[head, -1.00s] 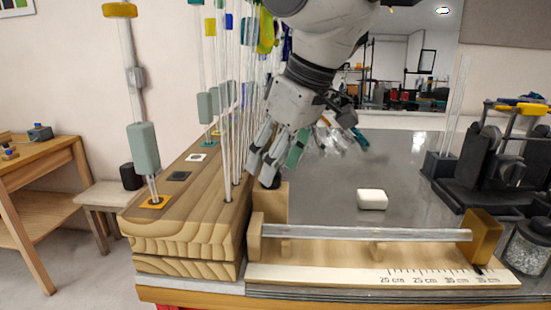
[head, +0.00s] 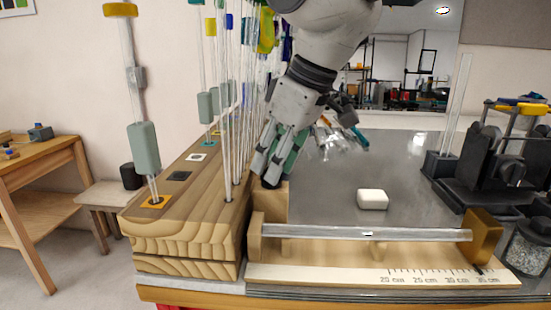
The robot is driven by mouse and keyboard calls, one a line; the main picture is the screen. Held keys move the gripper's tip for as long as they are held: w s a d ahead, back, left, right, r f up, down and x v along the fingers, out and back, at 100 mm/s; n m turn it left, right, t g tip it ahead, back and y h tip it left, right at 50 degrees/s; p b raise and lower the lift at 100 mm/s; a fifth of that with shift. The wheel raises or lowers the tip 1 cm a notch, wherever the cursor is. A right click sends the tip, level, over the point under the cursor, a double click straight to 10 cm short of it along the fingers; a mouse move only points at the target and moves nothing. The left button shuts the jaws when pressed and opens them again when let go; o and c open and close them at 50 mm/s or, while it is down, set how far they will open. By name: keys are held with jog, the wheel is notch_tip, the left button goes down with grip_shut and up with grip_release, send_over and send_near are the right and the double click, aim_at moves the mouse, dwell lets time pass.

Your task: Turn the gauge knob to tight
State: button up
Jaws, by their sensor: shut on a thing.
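The wooden gauge (head: 330,262) lies at the front of the bench, with a printed cm scale along its front edge. A clear glass rod (head: 360,233) lies across it, reaching from its left end block to the brown stop (head: 485,238) on the right. The small dark knob (head: 268,184) is at the gauge's back left corner, mostly hidden behind the fingers. My gripper (head: 268,174) points down there and is shut on the knob. Which way the knob is turned cannot be seen.
A wooden block (head: 190,215) with tall upright glass rods stands close to the left of my gripper. A white block (head: 372,199) sits on the grey bench top. A black device (head: 500,170) and a jar (head: 527,245) are at the right.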

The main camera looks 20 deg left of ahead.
jog(key=shift+w+n+g, duration=0.15)
jog(key=shift+n+g, duration=0.4)
jog(key=shift+n, duration=0.75)
jog(key=shift+w+n+g, duration=0.1)
jog(key=shift+n+g, duration=0.45)
jog(key=shift+n, duration=0.75)
jog(key=o, duration=1)
jog(key=shift+r, duration=0.1)
jog(key=v, duration=1.1)
jog(key=shift+r, duration=0.45)
jog(key=shift+w+d, duration=0.1)
jog(key=shift+w, duration=0.05)
